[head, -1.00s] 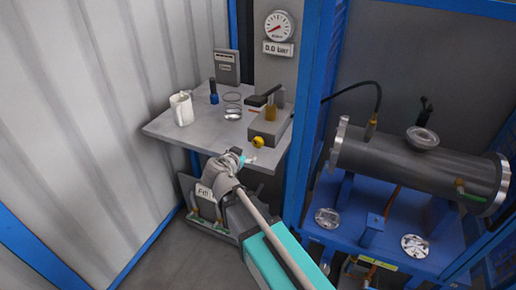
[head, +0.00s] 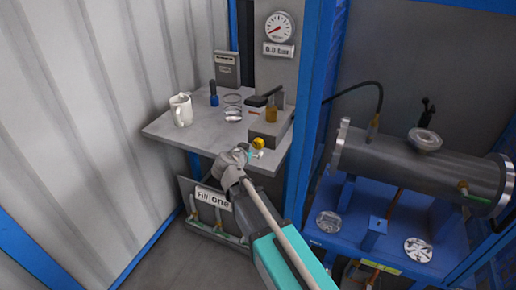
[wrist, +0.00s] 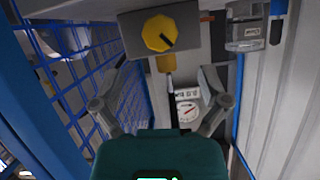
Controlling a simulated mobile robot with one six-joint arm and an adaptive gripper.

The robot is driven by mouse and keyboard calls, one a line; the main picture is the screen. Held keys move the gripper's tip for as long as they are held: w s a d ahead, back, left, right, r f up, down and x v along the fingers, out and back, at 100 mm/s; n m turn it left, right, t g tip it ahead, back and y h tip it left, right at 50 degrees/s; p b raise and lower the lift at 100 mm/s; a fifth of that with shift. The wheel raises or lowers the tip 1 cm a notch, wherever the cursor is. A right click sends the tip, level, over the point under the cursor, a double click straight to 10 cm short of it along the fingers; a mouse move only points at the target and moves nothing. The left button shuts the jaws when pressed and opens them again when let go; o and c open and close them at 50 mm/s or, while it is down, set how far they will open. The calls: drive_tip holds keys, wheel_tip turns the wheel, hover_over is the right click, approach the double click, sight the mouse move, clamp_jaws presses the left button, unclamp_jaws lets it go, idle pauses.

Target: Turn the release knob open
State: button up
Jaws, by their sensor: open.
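The release knob (head: 258,143) is small and yellow, on the front of a grey pump block (head: 270,128) at the bench edge. In the wrist view the knob (wrist: 159,34) is a yellow octagon with a dark pointer line slanting to the lower right. It is seen face-on near the top. My gripper (head: 247,152) is just below and left of the knob in the head view. In the wrist view my gripper (wrist: 160,82) is open and empty, its fingers spread wide. The knob lies beyond the fingertips, with no contact visible.
A pressure gauge (head: 278,27) hangs above the bench (head: 170,133). A white jug (head: 181,109), a blue-black tool (head: 214,94) and a glass dish (head: 233,115) stand left of the pump. A blue post (head: 309,120) and a flanged steel shell (head: 420,165) are at right.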

sight(256, 145)
drive_tip(key=b+x, duration=0.2)
drive_tip(key=x, duration=0.6)
drive_tip(key=c, duration=1.1)
drive_tip(key=shift+c, duration=0.2)
drive_tip(key=shift+n, duration=0.3)
drive_tip(key=n+h+b, duration=0.1)
drive_tip(key=n+h, duration=0.1)
drive_tip(key=n, duration=0.1)
drive_tip(key=shift+a+f+g, duration=0.1)
drive_tip(key=shift+g, duration=0.3)
drive_tip(key=n+h+b, duration=0.1)
drive_tip(key=n+h, duration=0.2)
drive_tip(key=shift+n+b, duration=0.3)
drive_tip(key=shift+b, duration=0.05)
